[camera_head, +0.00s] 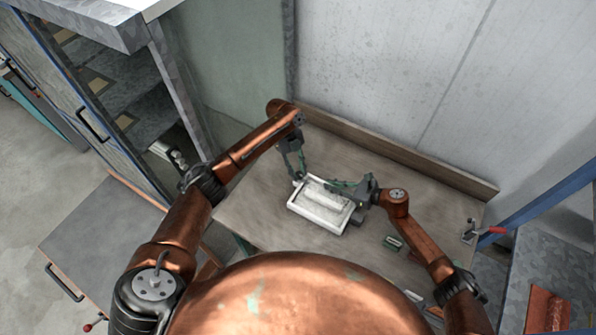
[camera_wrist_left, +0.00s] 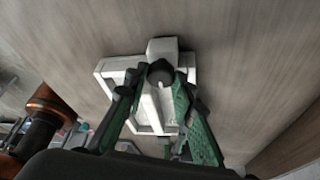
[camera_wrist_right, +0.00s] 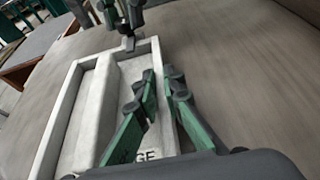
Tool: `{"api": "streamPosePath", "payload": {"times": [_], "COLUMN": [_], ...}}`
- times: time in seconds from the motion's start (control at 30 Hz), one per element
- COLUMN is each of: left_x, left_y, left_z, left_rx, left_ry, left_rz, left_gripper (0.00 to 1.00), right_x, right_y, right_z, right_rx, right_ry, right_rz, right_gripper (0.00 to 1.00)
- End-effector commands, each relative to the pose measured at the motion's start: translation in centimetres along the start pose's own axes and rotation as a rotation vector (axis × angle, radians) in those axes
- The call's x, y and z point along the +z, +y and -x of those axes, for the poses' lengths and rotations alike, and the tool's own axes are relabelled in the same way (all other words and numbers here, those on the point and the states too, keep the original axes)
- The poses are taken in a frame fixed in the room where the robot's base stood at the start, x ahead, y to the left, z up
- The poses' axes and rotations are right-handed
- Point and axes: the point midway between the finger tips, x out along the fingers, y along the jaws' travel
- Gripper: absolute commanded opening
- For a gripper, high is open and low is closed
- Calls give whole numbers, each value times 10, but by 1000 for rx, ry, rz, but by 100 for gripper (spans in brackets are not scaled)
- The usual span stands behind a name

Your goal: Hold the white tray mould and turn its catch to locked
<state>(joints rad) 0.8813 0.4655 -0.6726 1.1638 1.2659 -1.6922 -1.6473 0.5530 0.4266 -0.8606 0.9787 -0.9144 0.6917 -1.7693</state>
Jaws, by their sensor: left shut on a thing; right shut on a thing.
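The white tray mould (camera_head: 318,219) lies on the table, a rectangular frame with a raised white block along its inside. Its catch (camera_wrist_left: 160,73) is a dark round knob on a white block at one end of the mould. My left gripper (camera_head: 298,178) comes down over that end and is shut on the catch, its green fingers either side of it in the left wrist view. My right gripper (camera_wrist_right: 160,82) is shut on the mould's long side wall (camera_wrist_right: 163,112). Part of some lettering shows inside the mould near it. The catch's setting cannot be read.
The wooden table (camera_head: 265,215) is bare around the mould, with a raised back edge (camera_head: 400,160) against the wall. A cabinet (camera_head: 110,110) stands at the left.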

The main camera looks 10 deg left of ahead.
Motion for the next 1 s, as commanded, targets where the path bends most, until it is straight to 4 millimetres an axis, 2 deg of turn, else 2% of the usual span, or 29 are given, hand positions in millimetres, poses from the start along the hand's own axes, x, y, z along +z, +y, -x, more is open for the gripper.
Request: {"api": "streamPosePath", "payload": {"times": [0.33, 0.37, 0.6, 0.87, 1.0], "left_x": [0, 0, 0, 0, 1], "left_y": [0, 0, 0, 0, 0], "left_z": [0, 0, 0, 1, 12], "left_rx": [1, 1, 1, 0, -2], "left_ry": [0, 0, 0, 0, -1], "left_rz": [-2, -2, -1, -1, -1], "left_gripper": [0, 25, 40, 40, 40], "right_x": [0, 0, 0, 0, 0], "right_y": [0, 0, 0, 0, 0], "right_z": [0, 0, 0, 0, 0], "right_rx": [1, 1, 1, 1, 1], "right_ry": [-1, -1, 0, 0, 0], "right_rz": [0, 0, 0, 0, 0], "right_gripper": [0, 0, 0, 0, 0]}}
